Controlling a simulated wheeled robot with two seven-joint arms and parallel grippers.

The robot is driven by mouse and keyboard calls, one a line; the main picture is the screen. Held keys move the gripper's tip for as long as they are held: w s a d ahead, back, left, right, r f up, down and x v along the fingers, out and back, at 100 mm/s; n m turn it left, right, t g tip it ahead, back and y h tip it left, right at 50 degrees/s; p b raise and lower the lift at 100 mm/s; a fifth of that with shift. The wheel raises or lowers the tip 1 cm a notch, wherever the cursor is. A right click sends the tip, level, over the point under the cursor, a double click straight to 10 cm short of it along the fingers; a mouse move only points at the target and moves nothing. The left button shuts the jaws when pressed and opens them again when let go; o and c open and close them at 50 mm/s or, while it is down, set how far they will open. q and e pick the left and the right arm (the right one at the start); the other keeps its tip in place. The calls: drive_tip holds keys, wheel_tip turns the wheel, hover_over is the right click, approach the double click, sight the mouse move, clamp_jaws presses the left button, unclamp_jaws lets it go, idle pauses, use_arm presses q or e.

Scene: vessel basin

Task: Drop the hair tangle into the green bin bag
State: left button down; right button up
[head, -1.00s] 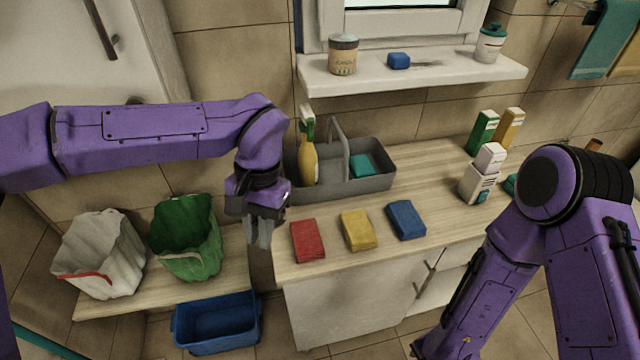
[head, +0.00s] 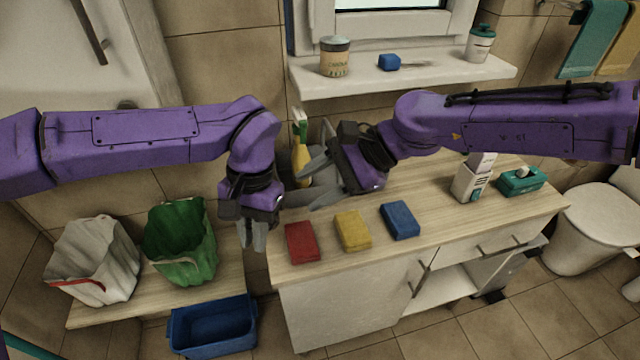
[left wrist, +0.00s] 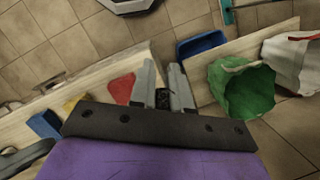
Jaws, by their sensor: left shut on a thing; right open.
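My left gripper (head: 252,240) points down at the left end of the counter, above the gap beside the low shelf. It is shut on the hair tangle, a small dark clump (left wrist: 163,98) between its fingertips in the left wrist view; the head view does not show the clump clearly. The green bin bag (head: 181,242) stands open on the low shelf, left of this gripper; it also shows in the left wrist view (left wrist: 243,90). My right gripper (head: 303,184) is open and empty, reaching left over the grey caddy, near the left gripper.
A white bag (head: 95,262) with a red edge stands left of the green one. A blue tub (head: 213,328) is below the shelf. Red (head: 301,242), yellow (head: 352,231) and blue (head: 400,220) sponges lie on the counter. My right arm partly hides the caddy and a yellow bottle (head: 301,160).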

drive_tip(key=x, duration=1.1)
drive_tip(key=shift+a+f, duration=0.25)
drive_tip(key=shift+f, duration=0.05)
drive_tip(key=shift+w, duration=0.1)
drive_tip(key=c, duration=0.8)
use_arm(q)
drive_tip(key=c, duration=1)
unclamp_jaws()
use_arm(e)
drive_tip(key=shift+c, duration=0.2)
